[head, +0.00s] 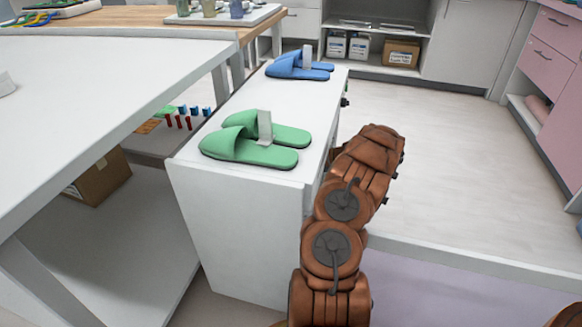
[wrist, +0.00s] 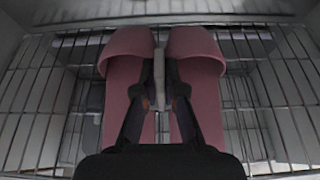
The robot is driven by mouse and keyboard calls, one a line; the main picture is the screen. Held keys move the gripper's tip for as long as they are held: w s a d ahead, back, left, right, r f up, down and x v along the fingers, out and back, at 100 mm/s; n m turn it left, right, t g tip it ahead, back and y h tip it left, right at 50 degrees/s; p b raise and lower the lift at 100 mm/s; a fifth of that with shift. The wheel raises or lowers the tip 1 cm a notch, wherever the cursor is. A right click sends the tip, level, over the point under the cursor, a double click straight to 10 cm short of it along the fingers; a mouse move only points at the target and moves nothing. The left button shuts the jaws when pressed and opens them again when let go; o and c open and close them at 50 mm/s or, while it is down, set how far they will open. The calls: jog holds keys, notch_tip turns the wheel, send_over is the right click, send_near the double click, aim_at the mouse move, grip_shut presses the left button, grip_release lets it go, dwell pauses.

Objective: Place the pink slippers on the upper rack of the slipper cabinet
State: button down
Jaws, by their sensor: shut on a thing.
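The pink slippers (wrist: 122,95) lie side by side in the wrist view, toe ends away from me, with a pale upright tab (wrist: 159,75) between them. My gripper (wrist: 160,98) is shut on this tab. The slippers are over a wire rack (wrist: 40,100) inside the cabinet; I cannot tell whether they rest on it or hang just above. In the head view the white slipper cabinet (head: 235,225) stands at the middle. My arm reaches to its right side, and my gripper and the pink slippers are hidden there.
Green slippers (head: 235,148) and blue slippers (head: 285,68) stand on the cabinet top. A white table (head: 100,80) is close on the left. Open floor (head: 440,160) lies to the right. In the wrist view, cabinet walls enclose the rack on both sides.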

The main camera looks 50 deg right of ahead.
jog(key=shift+b+x, duration=0.35)
jog(key=shift+x, duration=0.6)
jog(key=shift+d+b, duration=0.1)
jog(key=shift+b, duration=0.45)
jog(key=shift+r, duration=0.1)
jog(key=c, duration=1.7)
grip_release()
jog(key=o, duration=0.4)
jog(key=shift+o, duration=0.2)
